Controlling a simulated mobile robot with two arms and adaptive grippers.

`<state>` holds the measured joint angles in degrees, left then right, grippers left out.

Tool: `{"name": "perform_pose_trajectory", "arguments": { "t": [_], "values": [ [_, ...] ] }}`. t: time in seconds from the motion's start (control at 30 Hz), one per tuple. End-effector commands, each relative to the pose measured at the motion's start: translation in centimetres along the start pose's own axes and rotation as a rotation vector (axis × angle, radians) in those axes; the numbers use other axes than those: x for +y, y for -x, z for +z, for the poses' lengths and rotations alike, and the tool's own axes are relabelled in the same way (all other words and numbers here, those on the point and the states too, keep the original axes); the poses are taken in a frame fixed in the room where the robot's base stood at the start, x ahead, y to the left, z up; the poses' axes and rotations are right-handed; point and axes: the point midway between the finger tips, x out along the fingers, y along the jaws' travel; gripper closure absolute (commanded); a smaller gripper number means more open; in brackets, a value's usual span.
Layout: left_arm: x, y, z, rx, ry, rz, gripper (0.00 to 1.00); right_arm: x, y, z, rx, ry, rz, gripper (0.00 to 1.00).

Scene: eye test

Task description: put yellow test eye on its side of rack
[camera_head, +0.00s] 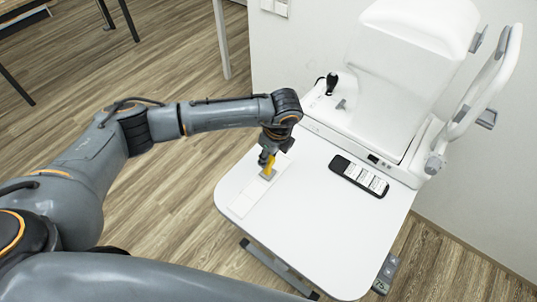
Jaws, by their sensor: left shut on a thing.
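The yellow test eye (270,167) is small and upright at the left part of the white table. My left gripper (266,160) points down and is shut on it; its fingers partly hide it. A flat white strip, which looks like the rack (243,205), lies on the table along its left side. The test eye is over the strip's far part; I cannot tell whether it touches the strip. The rack's sides are too faint to tell apart. My right gripper is not in view.
The white table (330,245) is clear in front and to the right. A black tray (346,165) with white labels lies right of the gripper. A large white eye-test machine (400,50) with a black joystick (332,82) stands behind. Wood floor lies left of the table.

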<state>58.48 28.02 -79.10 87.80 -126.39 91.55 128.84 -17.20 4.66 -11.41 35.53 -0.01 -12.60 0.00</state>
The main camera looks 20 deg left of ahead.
Motion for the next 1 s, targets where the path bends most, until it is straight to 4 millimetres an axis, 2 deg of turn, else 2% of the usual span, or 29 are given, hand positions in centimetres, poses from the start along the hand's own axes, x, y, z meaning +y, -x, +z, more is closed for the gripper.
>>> {"name": "perform_pose_trajectory", "arguments": {
  "t": [0.27,0.57,0.6,0.7,1.0],
  "values": [
    [-0.02,-0.79,-0.18,0.0,0.0,0.0,0.87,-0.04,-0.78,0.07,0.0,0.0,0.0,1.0],
    [-0.03,-0.8,-0.18,0.0,0.0,-0.001,0.87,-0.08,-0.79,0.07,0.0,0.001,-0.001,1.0],
    [-0.03,-0.8,-0.18,0.0,0.0,0.0,0.65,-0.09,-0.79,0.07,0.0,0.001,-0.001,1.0],
    [-0.02,-0.8,-0.18,0.0,0.0,-0.001,0.45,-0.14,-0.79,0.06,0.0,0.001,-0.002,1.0],
    [0.0,-0.81,-0.19,0.0,0.0,0.0,0.43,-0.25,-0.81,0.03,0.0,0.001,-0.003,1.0]
  ]
}}
